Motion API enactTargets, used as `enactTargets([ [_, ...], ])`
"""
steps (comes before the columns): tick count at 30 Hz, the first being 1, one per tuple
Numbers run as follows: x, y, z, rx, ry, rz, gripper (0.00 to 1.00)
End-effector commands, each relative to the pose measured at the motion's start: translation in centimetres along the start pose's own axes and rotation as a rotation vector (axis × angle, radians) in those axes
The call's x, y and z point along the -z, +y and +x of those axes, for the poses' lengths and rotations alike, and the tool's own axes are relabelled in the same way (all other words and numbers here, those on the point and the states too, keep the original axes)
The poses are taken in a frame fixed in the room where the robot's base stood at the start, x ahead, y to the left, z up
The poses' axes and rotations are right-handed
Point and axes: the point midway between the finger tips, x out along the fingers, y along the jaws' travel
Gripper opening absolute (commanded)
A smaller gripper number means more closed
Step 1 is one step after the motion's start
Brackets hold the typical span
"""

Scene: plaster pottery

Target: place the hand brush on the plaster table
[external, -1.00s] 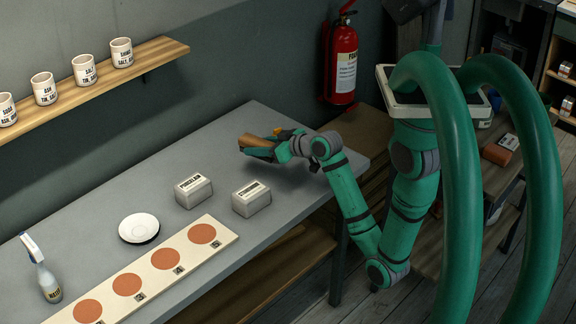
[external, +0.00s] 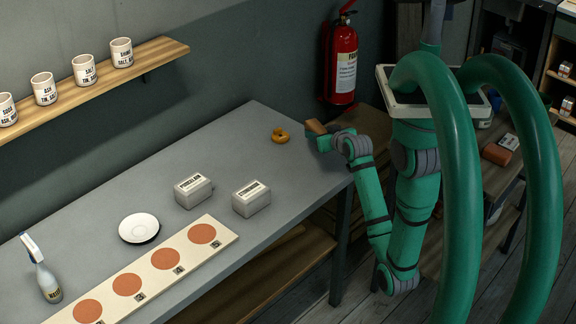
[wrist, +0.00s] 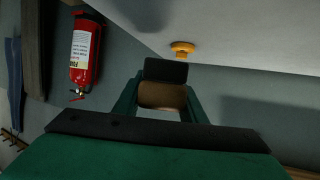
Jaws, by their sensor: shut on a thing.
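The hand brush (external: 315,127) is a brown, wood-coloured piece held up at the far right end of the grey table (external: 110,190). In the wrist view the brush (wrist: 162,95) shows a brown part and a dark part between the two green fingers. My gripper (external: 320,136) is shut on it. The brush is at or just beyond the table's right edge; I cannot tell its exact height. My gripper also shows in the wrist view (wrist: 160,100).
An orange object (external: 280,134) lies on the table left of my gripper. Two labelled grey blocks (external: 193,191), a white saucer (external: 139,228), a board with orange discs (external: 165,265) and a spray bottle (external: 45,278) stand further left. A fire extinguisher (external: 342,60) hangs behind.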

Motion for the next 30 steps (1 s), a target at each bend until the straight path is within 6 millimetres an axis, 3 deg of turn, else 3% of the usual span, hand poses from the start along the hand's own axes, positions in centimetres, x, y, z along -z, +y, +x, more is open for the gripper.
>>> enactTargets([
  [1, -0.8, 2.7, -0.3, -0.053, -0.002, 0.020, 0.13],
  [6, -3.0, 9.9, -2.1, -0.190, -0.003, 0.078, 0.13],
  [12, -5.2, 15.0, -4.7, -0.283, -0.002, 0.115, 0.13],
  [21, -9.2, 19.6, -7.5, -0.369, -0.004, 0.152, 0.13],
  [30, -13.8, 20.9, -6.7, -0.406, -0.003, 0.169, 0.13],
])
